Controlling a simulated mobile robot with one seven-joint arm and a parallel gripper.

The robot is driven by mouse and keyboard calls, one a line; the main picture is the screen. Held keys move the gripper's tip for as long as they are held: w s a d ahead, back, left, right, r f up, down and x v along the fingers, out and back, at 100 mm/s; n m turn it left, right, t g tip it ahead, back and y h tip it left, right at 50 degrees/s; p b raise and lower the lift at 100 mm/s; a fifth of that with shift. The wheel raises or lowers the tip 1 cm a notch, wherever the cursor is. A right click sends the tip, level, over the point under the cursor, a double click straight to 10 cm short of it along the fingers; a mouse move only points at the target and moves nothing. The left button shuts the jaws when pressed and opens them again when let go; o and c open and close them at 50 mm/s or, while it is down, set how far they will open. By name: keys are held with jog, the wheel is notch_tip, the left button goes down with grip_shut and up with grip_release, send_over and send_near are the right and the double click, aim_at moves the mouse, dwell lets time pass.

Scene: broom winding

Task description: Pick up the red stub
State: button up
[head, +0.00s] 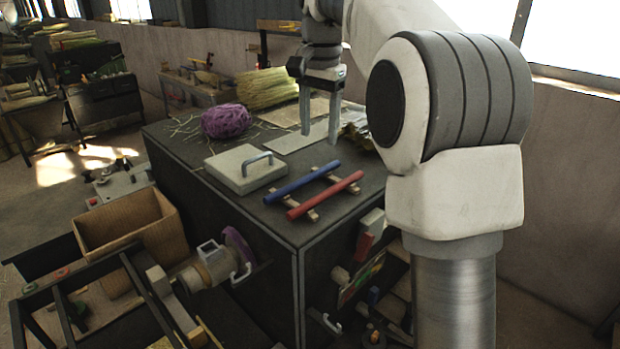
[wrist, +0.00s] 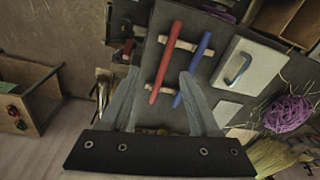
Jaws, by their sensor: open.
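The red stub (head: 325,195) is a thin rod lying across two small wooden rests near the front edge of the dark bench top. It also shows in the wrist view (wrist: 166,62). A blue stub (head: 302,181) lies beside it on the same rests, roughly parallel and apart from it. My gripper (head: 320,136) is open and empty, pointing down above the bench behind the stubs.
A purple twine ball (head: 226,121) and a straw bundle (head: 267,88) lie farther back. A cardboard box (head: 135,228) stands left of the bench.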

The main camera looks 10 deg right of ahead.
jog(key=m+g, duration=0.1)
jog(key=m, duration=0.1)
send_over(313, 199)
notch_tip(313, 199, down, 2)
notch_tip(313, 199, down, 12)
jog(key=shift+s+d+r+b, duration=0.1)
jog(key=shift+d+b, duration=0.05)
jog(key=shift+b, duration=0.15)
jog(key=shift+f+p, duration=0.55)
jog(key=shift+f, duration=2.4)
grip_shut()
